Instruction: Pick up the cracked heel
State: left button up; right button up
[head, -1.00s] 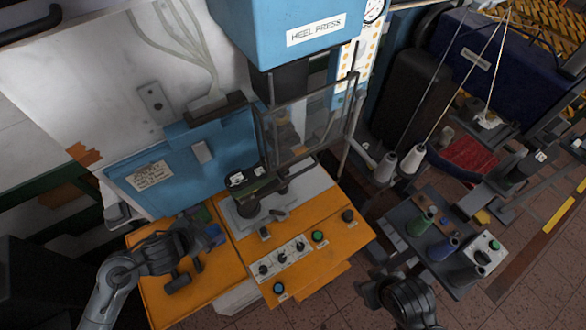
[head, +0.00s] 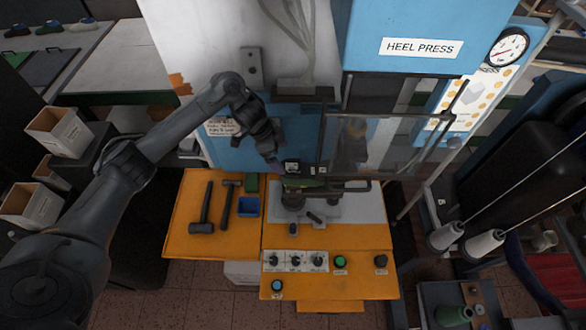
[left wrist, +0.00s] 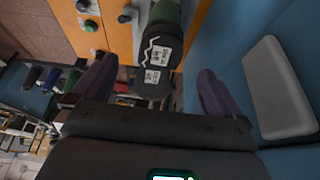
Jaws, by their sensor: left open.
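The cracked heel (left wrist: 155,62) is a black block with two white labels and a white zigzag line. It sits at the end of a green last (left wrist: 166,12) and fills the upper middle of the left wrist view. In the head view the heel (head: 291,168) shows small at the press, below the blue panel. My left gripper (head: 274,158) is open, just behind and left of the heel. In the left wrist view its fingers stand on either side of the heel, apart from it. My right gripper is out of view.
The heel press (head: 420,48) has a clear guard (head: 375,143) close to the right of the heel. Two hammers (head: 212,205) and a blue tray (head: 248,207) lie on the orange bench (head: 185,240). Control knobs (head: 296,261) line the front. The blue panel (head: 305,125) stands behind.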

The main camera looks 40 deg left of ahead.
aim_at(291, 166)
pick_arm(q)
jog(key=shift+p+x, duration=0.6)
jog(key=shift+x, duration=1.75)
jog(key=shift+w+d+f, duration=0.3)
jog(key=shift+w+f, duration=0.1)
jog(key=shift+f, duration=0.15)
jog(key=c, duration=1.1)
jog(key=shift+r, duration=0.1)
jog(key=shift+c, duration=0.2)
